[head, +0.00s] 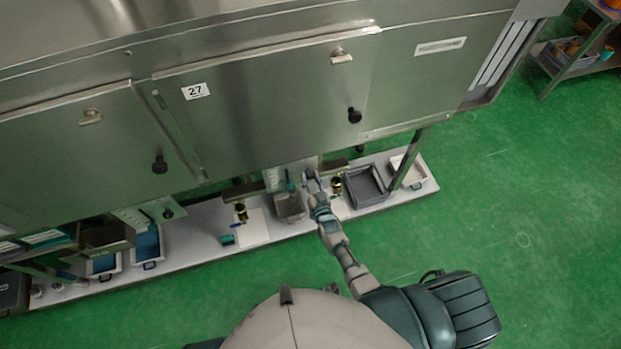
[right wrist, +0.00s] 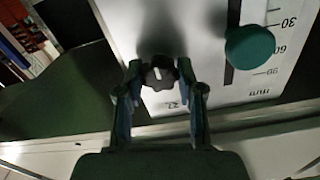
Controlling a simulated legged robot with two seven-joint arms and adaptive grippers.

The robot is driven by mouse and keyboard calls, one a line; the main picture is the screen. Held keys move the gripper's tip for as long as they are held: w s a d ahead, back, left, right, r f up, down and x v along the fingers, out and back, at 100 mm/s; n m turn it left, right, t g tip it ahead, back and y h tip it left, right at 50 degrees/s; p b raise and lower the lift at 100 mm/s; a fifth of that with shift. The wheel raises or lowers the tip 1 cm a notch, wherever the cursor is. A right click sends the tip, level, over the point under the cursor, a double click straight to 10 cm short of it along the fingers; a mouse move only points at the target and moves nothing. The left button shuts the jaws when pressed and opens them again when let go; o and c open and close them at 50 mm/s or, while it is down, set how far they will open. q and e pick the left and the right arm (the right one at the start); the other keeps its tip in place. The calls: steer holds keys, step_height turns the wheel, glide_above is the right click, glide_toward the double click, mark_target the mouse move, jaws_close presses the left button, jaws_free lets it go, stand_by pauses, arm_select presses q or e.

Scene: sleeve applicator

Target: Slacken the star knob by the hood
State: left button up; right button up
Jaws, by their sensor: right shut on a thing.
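The black star knob (right wrist: 158,76) sits low on a white plate (right wrist: 205,60) in the right wrist view, with a finger on each side of it. My right gripper (right wrist: 160,70) is shut on the star knob. In the head view my right gripper (head: 311,182) is just below the lower edge of the steel hood (head: 265,110), and I cannot make out the star knob there.
A teal round knob (right wrist: 250,46) rides in a slot beside a millimetre scale, right of the star knob. A grey bin (head: 366,187) and a white tray (head: 408,172) stand on the shelf right of my gripper. Green floor is clear in front.

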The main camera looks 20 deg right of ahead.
steer(key=shift+s+f, duration=0.25)
steer(key=shift+f, duration=0.25)
steer(key=o, duration=1.1)
steer(key=shift+w, duration=0.1)
steer(key=shift+o, duration=0.2)
steer(key=shift+w+r, duration=0.1)
steer(key=shift+r, duration=0.1)
steer(key=s, duration=1.2)
steer(key=shift+d, duration=0.15)
steer(key=shift+f, duration=0.1)
